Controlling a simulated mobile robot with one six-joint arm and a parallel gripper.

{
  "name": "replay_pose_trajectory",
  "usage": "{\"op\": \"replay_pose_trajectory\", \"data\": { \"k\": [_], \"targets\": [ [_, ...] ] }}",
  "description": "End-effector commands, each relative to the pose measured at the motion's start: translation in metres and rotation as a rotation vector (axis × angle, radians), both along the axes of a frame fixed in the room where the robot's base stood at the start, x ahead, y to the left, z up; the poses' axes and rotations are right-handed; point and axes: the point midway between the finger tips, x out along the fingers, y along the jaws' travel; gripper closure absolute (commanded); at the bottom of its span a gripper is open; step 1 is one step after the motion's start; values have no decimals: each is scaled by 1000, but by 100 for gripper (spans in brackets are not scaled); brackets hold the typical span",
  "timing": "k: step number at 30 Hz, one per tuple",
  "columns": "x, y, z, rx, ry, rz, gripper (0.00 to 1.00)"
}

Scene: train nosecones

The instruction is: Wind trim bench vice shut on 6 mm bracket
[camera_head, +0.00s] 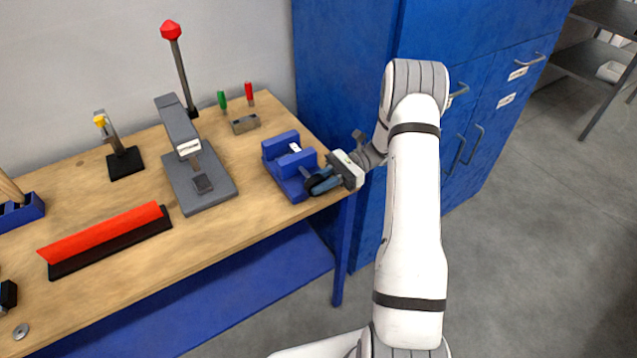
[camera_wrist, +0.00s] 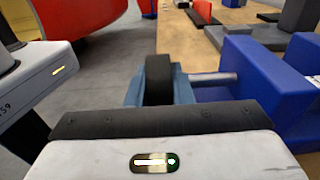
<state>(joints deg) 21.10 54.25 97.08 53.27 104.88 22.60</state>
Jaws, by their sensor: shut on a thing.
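The blue bench vice (camera_head: 280,146) stands at the right end of the wooden bench. A small pale piece (camera_head: 295,147), seemingly the bracket, shows between its jaws; whether both jaws touch it I cannot tell. In the wrist view the vice (camera_wrist: 262,88) is at the right, and a metal screw (camera_wrist: 214,79) runs from it to a black round handle (camera_wrist: 159,78). My gripper (camera_head: 320,183) is at the vice's front right side. In the wrist view my gripper (camera_wrist: 160,92) is shut on the black handle, one blue-grey finger on each side.
A grey press (camera_head: 180,125) with a red-knobbed lever stands left of the vice. A metal block (camera_head: 245,124) and red and green-handled tools are behind. A red bar on a black base (camera_head: 110,240) lies farther left. Blue cabinets (camera_head: 460,110) stand close on the right.

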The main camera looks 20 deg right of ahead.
Motion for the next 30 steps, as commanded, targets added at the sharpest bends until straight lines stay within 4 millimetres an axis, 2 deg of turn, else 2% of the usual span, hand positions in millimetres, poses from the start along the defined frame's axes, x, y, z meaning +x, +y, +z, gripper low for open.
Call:
{"op": "replay_pose_trajectory", "data": {
  "k": [12,13,20,27,30],
  "targets": [
    [0,0,0,5,1,-1,100],
    [0,0,0,5,1,-1,78],
    [0,0,0,4,1,0,59],
    [0,0,0,4,1,0,58],
    [3,-7,-1,4,1,-2,58]
  ]
}}
